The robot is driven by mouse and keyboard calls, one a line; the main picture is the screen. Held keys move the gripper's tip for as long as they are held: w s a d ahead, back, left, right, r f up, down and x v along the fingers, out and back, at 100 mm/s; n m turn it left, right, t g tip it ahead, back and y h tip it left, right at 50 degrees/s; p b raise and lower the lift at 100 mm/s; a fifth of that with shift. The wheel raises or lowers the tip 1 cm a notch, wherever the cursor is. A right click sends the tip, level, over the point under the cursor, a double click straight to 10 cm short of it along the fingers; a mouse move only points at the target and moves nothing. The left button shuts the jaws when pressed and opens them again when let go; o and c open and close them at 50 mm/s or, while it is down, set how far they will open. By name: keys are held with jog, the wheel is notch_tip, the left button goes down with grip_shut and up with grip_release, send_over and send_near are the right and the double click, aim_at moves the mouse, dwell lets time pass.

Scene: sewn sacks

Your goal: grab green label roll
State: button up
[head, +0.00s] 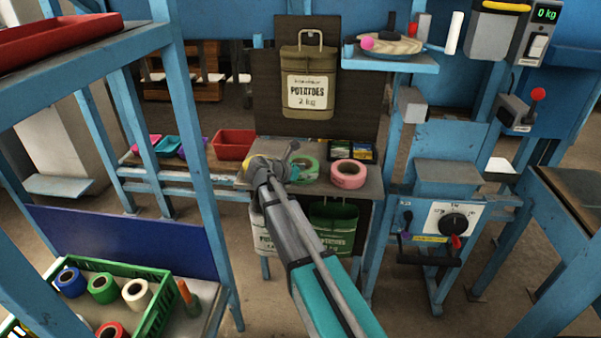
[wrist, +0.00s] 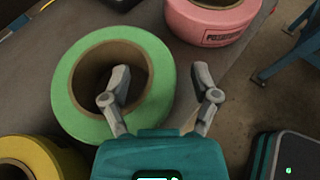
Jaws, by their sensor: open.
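The green label roll (wrist: 72,112) lies flat on the dark bench top, its brown core facing up in the wrist view. In the head view the green label roll (head: 313,174) is partly hidden by my gripper (head: 290,160). My gripper (wrist: 161,76) is open and empty over the roll's right side. In the wrist view its left finger overlaps the roll's core opening, and its right finger is to the right of the roll. The roll's right wall shows between the fingers. I cannot tell how high the fingertips are.
A pink roll (head: 348,174) lies to the right of the green one. A yellow roll (wrist: 62,165) sits at lower left in the wrist view. A black tray (head: 350,151) stands behind. Another green roll (head: 102,288) is in the green crate (head: 160,304).

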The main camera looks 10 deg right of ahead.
jog(key=shift+w+d, duration=0.1)
jog(key=shift+d, duration=0.05)
dwell(0.4)
grip_shut()
